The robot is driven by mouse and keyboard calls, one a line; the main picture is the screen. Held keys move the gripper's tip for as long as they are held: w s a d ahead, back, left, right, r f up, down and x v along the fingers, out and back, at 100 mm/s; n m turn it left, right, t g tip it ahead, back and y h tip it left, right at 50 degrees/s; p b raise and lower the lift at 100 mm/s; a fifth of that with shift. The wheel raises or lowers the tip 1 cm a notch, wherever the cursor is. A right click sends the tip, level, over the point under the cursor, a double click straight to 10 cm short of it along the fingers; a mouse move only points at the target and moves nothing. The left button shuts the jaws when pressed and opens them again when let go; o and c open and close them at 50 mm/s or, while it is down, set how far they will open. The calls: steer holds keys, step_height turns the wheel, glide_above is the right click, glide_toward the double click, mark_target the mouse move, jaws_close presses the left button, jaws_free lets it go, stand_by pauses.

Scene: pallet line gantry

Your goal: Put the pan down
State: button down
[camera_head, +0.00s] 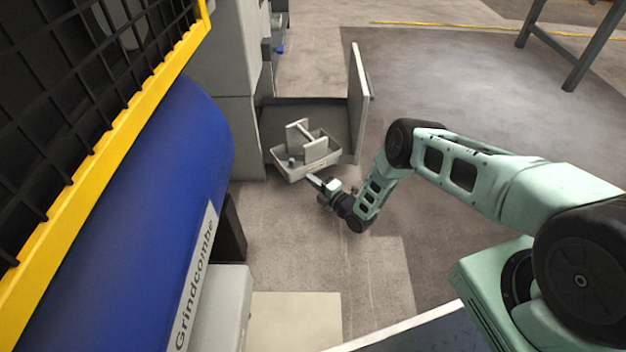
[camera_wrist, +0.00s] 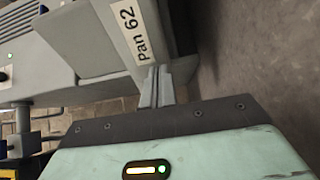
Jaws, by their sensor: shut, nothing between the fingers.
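The pan (camera_head: 298,172) is a light grey open box with an upright divider or handle piece inside. In the head view it is at the mouth of a low grey compartment and looks turned at an angle. In the wrist view its wall carries a white label reading "pan 62" (camera_wrist: 135,32). My gripper (camera_head: 313,180) is at the pan's near side, low over the floor. In the wrist view my gripper (camera_wrist: 156,86) is shut and empty, its fingertips close by the labelled wall. I cannot tell whether they touch it, and the pan's underside is hidden.
The compartment's open door (camera_head: 357,105) stands upright right of the pan. A blue cylinder (camera_head: 150,190) marked Grindcombe and a yellow-framed mesh guard (camera_head: 95,80) fill the left. Bare floor (camera_head: 460,90) lies to the right, with a dark-legged stand (camera_head: 590,50) beyond.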

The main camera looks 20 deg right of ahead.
mark_target(318, 169)
steer(key=w+b, duration=0.1)
steer(key=w, duration=0.1)
steer(key=w+d+b, duration=0.1)
steer(key=w, duration=0.1)
steer(key=w+d+b, duration=0.1)
steer(key=w+b, duration=0.1)
steer(key=shift+w+f, duration=0.15)
steer(key=shift+w, duration=0.1)
steer(key=shift+w+d, duration=0.1)
steer(key=shift+w, duration=0.15)
